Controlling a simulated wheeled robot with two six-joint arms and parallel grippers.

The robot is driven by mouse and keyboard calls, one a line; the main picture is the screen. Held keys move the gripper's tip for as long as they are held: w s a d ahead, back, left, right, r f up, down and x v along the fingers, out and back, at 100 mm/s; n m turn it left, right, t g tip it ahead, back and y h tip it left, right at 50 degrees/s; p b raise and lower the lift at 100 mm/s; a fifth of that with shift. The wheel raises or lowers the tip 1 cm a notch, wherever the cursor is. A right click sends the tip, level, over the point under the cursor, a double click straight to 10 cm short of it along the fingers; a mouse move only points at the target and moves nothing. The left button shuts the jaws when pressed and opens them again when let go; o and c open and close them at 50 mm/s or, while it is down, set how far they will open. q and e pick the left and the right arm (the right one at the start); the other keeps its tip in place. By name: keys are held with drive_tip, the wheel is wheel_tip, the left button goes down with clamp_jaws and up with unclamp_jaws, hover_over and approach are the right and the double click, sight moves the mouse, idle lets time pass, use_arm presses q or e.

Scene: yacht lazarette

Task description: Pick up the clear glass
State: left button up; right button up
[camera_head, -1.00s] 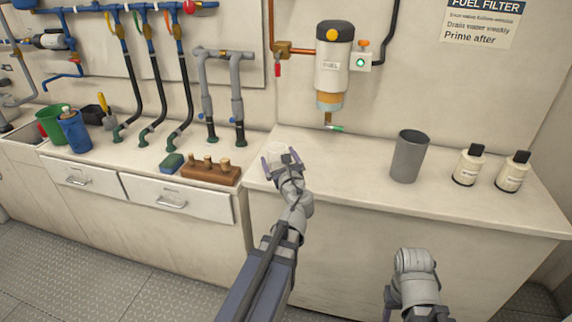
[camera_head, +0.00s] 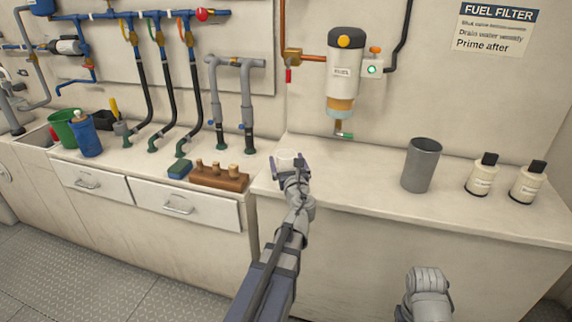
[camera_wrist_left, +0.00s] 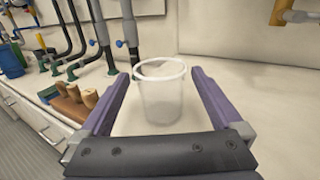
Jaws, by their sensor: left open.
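The clear glass (camera_wrist_left: 160,98) stands upright on the counter, pale and see-through with a white rim. In the left wrist view it sits between the two purple fingers of my left gripper (camera_wrist_left: 160,95), with a gap on each side. In the head view the glass (camera_head: 287,157) shows just beyond my left gripper (camera_head: 291,166), which is open and hides its lower part. My right arm shows at the bottom right of the head view, but its fingers are out of sight.
A grey cup (camera_head: 421,165) and two white bottles (camera_head: 482,175) stand on the counter to the right. A wooden block with pegs (camera_head: 219,178) and a blue-green sponge (camera_head: 180,169) lie to the left. A fuel filter (camera_head: 342,75) hangs on the wall behind. The counter between glass and grey cup is clear.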

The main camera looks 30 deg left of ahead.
sight(285, 153)
use_arm(q)
drive_tip(key=shift+f+x, duration=0.15)
drive_tip(key=shift+x, duration=1.15)
drive_tip(key=shift+f+x, duration=0.1)
drive_tip(key=shift+x, duration=1.2)
drive_tip(key=shift+c, duration=0.4)
drive_tip(key=c, duration=1.2)
drive_tip(key=shift+r, duration=0.15)
wheel_tip(285, 153, up, 10)
drive_tip(key=p, duration=0.9)
drive_tip(key=shift+p, duration=0.35)
drive_tip(key=shift+s+d, duration=0.1)
